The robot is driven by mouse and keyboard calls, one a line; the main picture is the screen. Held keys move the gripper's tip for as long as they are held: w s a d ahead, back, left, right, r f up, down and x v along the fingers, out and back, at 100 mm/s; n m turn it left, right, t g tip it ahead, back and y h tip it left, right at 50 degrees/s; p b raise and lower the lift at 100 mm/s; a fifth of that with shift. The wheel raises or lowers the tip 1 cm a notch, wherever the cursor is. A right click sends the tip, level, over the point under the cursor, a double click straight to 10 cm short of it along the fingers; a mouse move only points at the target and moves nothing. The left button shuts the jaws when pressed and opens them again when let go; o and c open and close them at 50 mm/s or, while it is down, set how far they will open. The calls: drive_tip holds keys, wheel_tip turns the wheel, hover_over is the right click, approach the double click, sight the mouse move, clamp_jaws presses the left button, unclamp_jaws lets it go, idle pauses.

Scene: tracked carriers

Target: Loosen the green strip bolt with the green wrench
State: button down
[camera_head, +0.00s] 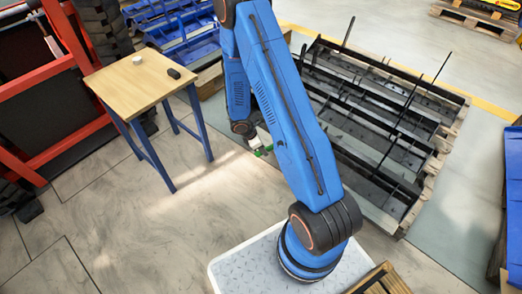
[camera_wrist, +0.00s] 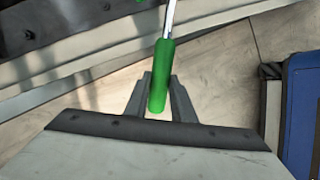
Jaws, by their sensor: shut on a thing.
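My gripper (camera_wrist: 162,98) is shut on the green handle of the green wrench (camera_wrist: 161,65) in the wrist view. The wrench's silver shaft runs up out of the top of the picture, so its far end is hidden. In the head view my gripper (camera_head: 258,146) is beside the blue arm, above the floor between the table and the dark metal frames, with a bit of the green wrench (camera_head: 265,151) showing. A small green patch shows at the top edge of the wrist view; I cannot tell whether it is the green strip bolt.
A wooden-topped table (camera_head: 125,85) with blue legs stands at the left, bearing a small white object (camera_head: 137,59) and a black object (camera_head: 174,73). Dark metal frames (camera_head: 375,125) lie on a pallet at the right. A red machine (camera_head: 45,75) stands far left. Open floor lies front left.

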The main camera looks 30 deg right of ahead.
drive_tip(key=n, duration=0.1)
drive_tip(key=a+r+n+t, duration=0.1)
drive_tip(key=shift+s+n, duration=0.25)
drive_tip(key=shift+n, duration=0.05)
drive_tip(key=shift+s+a+r+n+t, duration=0.15)
drive_tip(key=shift+a+n+t, duration=0.1)
drive_tip(key=shift+n+t, duration=0.25)
drive_tip(key=shift+a, duration=0.1)
